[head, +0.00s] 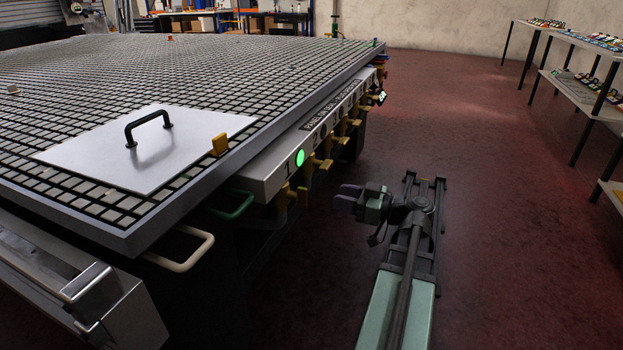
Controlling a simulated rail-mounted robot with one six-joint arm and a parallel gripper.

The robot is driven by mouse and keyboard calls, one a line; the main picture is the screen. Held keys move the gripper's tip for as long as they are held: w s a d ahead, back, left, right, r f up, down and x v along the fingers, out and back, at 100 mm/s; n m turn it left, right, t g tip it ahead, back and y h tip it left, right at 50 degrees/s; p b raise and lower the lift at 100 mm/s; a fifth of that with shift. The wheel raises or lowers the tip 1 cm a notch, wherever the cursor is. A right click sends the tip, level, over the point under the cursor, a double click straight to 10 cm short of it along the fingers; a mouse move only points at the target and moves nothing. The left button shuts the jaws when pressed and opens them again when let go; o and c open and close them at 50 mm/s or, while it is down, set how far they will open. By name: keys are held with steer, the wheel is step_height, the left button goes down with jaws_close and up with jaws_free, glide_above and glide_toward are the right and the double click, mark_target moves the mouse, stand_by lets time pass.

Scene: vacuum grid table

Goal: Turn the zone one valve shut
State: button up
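The zone one valve (287,195) is a yellow handle on the front panel under the table's edge, below the label "1". The valve's exact handle angle is hard to tell at this size. My gripper (339,195) is to the right of the valve, apart from it, over the floor. Its two fingers point left toward the panel with a gap between them, and nothing shows in it.
Several more yellow valves (322,163) line the panel to the right. A green handle (232,206) and a cream handle (182,254) stick out to the left. A white plate (75,152) with a black handle lies on the grid table (245,82). Red floor (500,190) is open at right.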

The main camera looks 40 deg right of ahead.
mark_target(307, 190)
steer(key=x, duration=1.1)
steer(key=shift+s+a, duration=0.2)
steer(key=shift+a, duration=0.05)
steer(key=shift+c, duration=0.3)
jaws_close()
